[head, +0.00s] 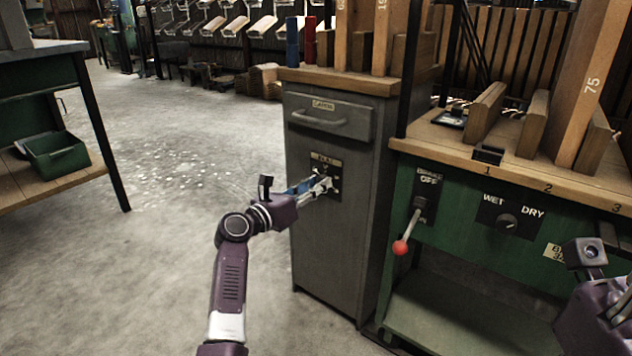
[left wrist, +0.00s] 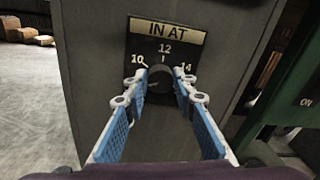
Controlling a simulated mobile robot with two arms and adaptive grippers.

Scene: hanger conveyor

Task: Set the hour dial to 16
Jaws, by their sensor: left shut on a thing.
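The hour dial (left wrist: 160,74) is a dark round knob on a black plate under an "IN AT" label (left wrist: 165,30), on the front of a grey cabinet (head: 330,250). In the left wrist view the numbers 10, 12 and 14 show around its upper side. Its lower part and any 16 are hidden by my fingers, and I cannot tell where its pointer stands. My left gripper (head: 324,185) reaches in from the left, with its blue-padded fingers (left wrist: 160,88) shut on the knob from both sides. My right gripper (head: 610,305) is partly in view at the lower right edge.
A drawer with a handle (head: 318,119) is above the dial. To the right stands a green workbench (head: 455,235) with a red-knobbed lever (head: 401,247) and a WET/DRY knob (head: 506,222). The floor at left is open up to a table (head: 40,193) holding a green bin.

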